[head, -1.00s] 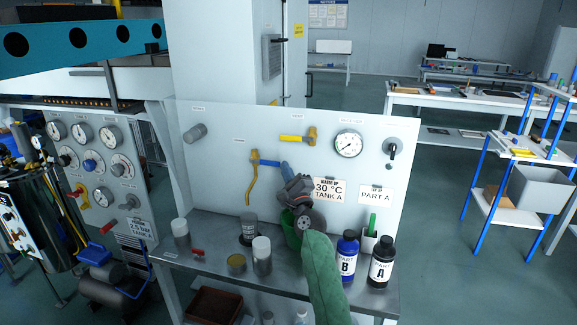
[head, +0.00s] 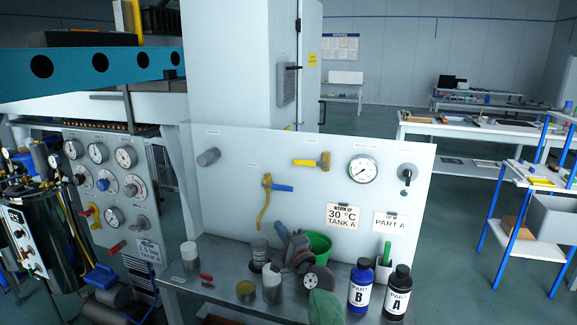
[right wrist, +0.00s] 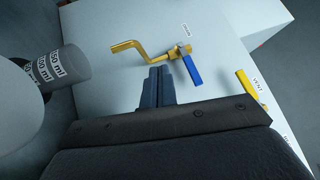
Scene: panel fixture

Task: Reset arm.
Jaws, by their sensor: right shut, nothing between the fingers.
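My right gripper (head: 278,240) is low in front of the white panel (head: 225,195), over the bench top. A yellow-handled valve (head: 312,161) is higher on the panel. My green-sleeved right arm (head: 325,307) comes in from the bottom. My left gripper is in neither view.
Bottles marked B (head: 360,287) and A (head: 397,293) stand at the bench's right. A gauge panel (head: 112,195) is farther left.

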